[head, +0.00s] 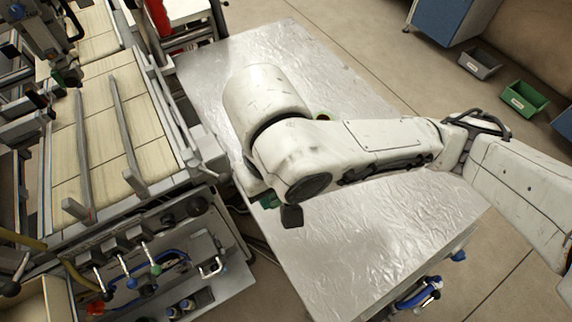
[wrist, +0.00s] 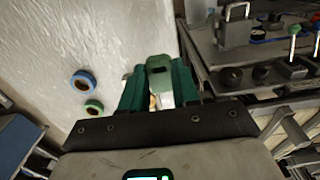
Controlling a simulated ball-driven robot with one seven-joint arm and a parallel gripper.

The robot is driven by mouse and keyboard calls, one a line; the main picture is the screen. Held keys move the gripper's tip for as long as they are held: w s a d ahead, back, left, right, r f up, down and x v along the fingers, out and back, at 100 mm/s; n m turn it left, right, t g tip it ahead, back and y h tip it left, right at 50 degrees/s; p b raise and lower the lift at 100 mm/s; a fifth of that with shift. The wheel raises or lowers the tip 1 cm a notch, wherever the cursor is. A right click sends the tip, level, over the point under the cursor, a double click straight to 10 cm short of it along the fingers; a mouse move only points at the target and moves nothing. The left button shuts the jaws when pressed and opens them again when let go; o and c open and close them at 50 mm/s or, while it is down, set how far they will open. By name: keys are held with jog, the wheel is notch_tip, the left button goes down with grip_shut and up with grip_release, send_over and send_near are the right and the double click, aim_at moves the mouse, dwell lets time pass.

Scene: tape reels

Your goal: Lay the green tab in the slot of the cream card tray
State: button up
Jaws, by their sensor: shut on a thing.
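In the wrist view my gripper (wrist: 158,82) has two dark green fingers, shut on the green tab (wrist: 159,65), a paler green piece with a dark slot-like mark. The tab is held out over the foil-covered table, near the edge beside the machine. A small pale patch shows between the fingers below the tab; I cannot tell whether it is the cream card tray. The tray is not clearly seen in either view. In the head view my arm hides most of the gripper; only a bit of dark green (head: 268,201) shows beneath it near the table's left edge.
The foil-covered table (head: 400,240) has free room at the front and right. A blue tape reel (wrist: 83,80) and a green tape reel (wrist: 94,108) lie on it. A machine with rails (head: 130,130) and a lever panel stands close on the left. Bins (head: 523,98) stand on the floor.

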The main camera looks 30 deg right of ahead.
jog(key=w+d+f, duration=0.2)
jog(key=w+f, duration=0.1)
jog(key=w+d+f, duration=0.3)
jog(key=f, duration=0.1)
jog(key=w+d+f+b, duration=0.1)
jog(key=w+d+f, duration=0.2)
jog(key=f, duration=0.1)
jog(key=shift+d+f, duration=0.15)
jog(key=shift+f, duration=0.45)
jog(key=shift+f, duration=0.1)
jog(key=shift+f+b, duration=0.35)
jog(key=shift+f, duration=0.15)
jog(key=o, duration=1)
jog(key=shift+f, duration=0.1)
